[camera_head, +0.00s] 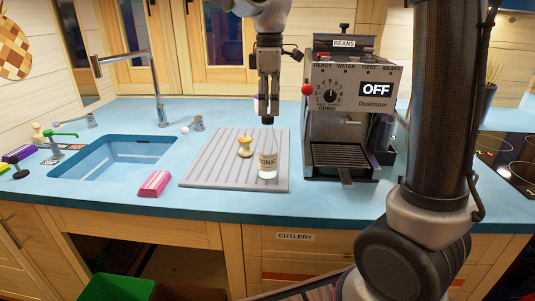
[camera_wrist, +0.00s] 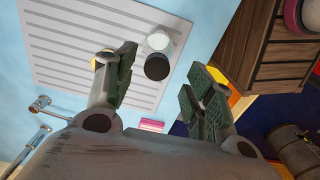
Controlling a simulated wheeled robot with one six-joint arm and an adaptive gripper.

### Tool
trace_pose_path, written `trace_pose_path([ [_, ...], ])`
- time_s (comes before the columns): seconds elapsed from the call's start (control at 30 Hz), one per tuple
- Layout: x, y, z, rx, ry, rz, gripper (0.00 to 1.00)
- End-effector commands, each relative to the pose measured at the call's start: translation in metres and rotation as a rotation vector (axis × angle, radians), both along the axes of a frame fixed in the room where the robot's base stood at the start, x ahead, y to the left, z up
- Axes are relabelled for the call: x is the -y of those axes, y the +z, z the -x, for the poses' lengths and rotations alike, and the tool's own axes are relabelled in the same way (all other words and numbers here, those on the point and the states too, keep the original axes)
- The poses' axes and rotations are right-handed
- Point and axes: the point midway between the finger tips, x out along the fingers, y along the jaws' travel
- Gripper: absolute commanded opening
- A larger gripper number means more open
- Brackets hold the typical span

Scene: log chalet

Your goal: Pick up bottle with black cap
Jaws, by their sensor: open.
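A clear bottle with a "TONIC" label (camera_head: 267,163) stands upright on the grey ribbed drainboard (camera_head: 215,165). Its black cap (camera_wrist: 157,67) shows in the wrist view, with the pale round body of the bottle (camera_wrist: 158,42) beside it. My gripper (camera_head: 268,100) points straight down just above the bottle. In the wrist view its fingers (camera_wrist: 160,78) are spread apart, with the cap near the gap between them, and it holds nothing. In the head view the fingers are seen edge-on, and the bottle's neck is hard to make out against them.
A small yellowish shaker-like object (camera_head: 245,147) stands left of the bottle. A coffee machine (camera_head: 350,105) stands close on the right. A pink sponge (camera_head: 155,184) lies at the counter's front, and the blue sink (camera_head: 115,158) with its tap (camera_head: 155,90) is farther left.

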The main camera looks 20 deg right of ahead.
Motion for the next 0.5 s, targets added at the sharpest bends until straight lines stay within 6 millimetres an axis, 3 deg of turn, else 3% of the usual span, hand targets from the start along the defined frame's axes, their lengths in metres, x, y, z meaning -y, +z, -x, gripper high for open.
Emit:
trace_pose_path([
  [0.3,-0.003,-0.046,-0.004,-0.001,-0.001,0.001,0.54],
  [0.5,-0.003,-0.053,-0.005,0.001,-0.001,0.0,0.54],
])
